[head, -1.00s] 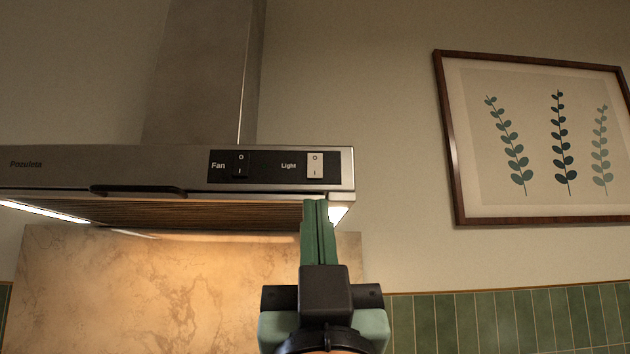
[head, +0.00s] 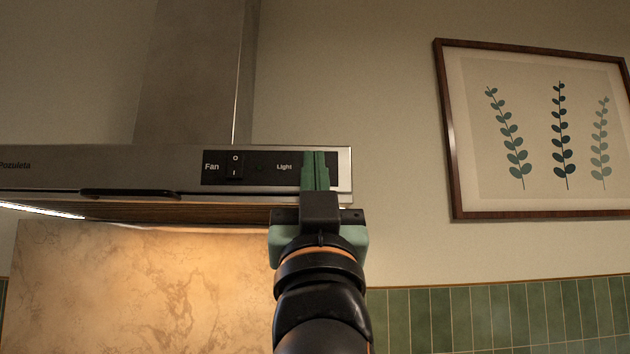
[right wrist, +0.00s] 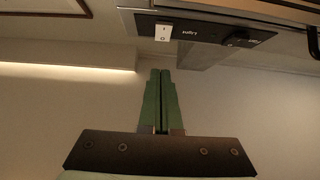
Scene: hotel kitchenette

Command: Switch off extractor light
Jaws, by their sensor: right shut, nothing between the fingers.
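The extractor hood (head: 60,182) has a black control panel (head: 262,168) on its front. In the right wrist view, turned upside down, the white Light rocker (right wrist: 163,33) shows beyond the fingertips (right wrist: 160,72), with a visible gap in the picture. The light strip (head: 40,209) under the hood is lit. My left gripper is not in view.
A framed leaf print (head: 545,135) hangs on the wall to the right. A marbled splashback (head: 140,290) glows warmly below the hood, and green tiles (head: 500,318) run along the lower right. The wall between hood and picture is clear.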

